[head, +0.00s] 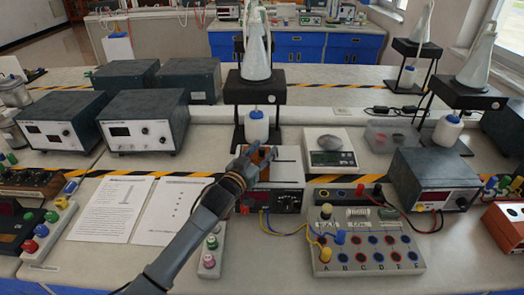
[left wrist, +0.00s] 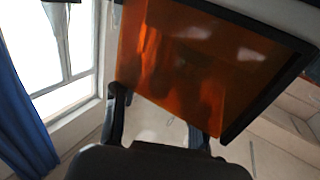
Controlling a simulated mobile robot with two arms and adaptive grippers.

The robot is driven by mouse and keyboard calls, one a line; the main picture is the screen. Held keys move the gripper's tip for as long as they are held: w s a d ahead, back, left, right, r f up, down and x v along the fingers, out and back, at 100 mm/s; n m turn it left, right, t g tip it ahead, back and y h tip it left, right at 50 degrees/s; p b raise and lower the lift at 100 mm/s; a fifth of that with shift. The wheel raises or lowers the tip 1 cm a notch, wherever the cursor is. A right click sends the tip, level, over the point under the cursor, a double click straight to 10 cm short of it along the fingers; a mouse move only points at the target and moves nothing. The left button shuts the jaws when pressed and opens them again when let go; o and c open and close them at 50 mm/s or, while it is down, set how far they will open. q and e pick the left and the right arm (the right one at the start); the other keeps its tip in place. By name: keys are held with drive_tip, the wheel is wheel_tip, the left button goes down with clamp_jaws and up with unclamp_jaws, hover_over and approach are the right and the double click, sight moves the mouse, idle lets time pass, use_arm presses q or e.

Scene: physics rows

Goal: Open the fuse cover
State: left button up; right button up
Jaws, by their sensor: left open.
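The fuse cover (left wrist: 190,65) is an orange, see-through panel with a dark edge, filling the upper middle of the left wrist view. My right gripper is not in view.
A scale (head: 329,151) and a grey power unit (head: 435,181) stand to the right. A terminal board (head: 365,245) with yellow and blue leads is close in front. A stand with a white bottle (head: 256,127) is behind. Paper sheets (head: 110,208) lie to the left.

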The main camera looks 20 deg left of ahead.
use_arm(q)
drive_tip(key=shift+c, duration=1.1)
clamp_jaws()
drive_tip(key=shift+w+d, duration=0.1)
drive_tip(key=shift+d, duration=0.35)
drive_tip(key=d, duration=0.2)
drive_tip(key=w+d+b, duration=0.1)
drive_tip(key=d, duration=0.2)
drive_tip(key=w+d, duration=0.1)
drive_tip(key=d, duration=0.1)
drive_tip(key=shift+w+d+f, duration=0.15)
drive_tip(key=shift+f, duration=0.05)
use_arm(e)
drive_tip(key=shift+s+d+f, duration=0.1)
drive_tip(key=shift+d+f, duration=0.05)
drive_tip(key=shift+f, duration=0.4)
